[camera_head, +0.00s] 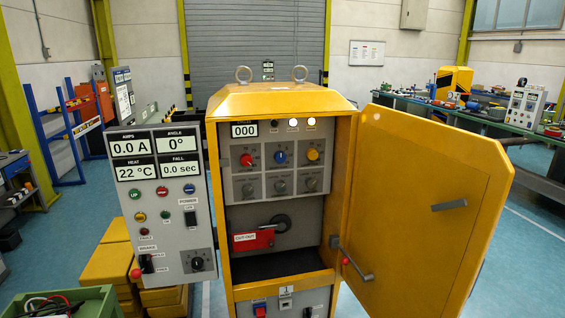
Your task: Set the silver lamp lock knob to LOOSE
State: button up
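Three silver-grey knobs sit in the lower row of the grey panel inside the open yellow cabinet (275,100): a left one (248,189), a middle one (280,187) and a right one (312,184). Above them are a red knob (247,160), a blue knob (280,157) and a yellow knob (313,155). The labels are too small to read, so I cannot tell which silver knob is the lamp lock or how it is set. My gripper is not in view.
The yellow cabinet door (430,200) stands open to the right, with a red-tipped lever (358,268) near its hinge side. A grey control panel (165,215) stands out at the left. A green crate (105,301) is at the lower left.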

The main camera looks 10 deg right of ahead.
aim_at(311, 182)
jog(key=i+u, duration=0.2)
jog(key=u, duration=0.2)
jog(key=i+l+u, duration=0.2)
jog(key=u, duration=0.25)
jog(key=i+l+u, duration=0.15)
jog(key=i+l, duration=0.2)
jog(key=i, duration=0.2)
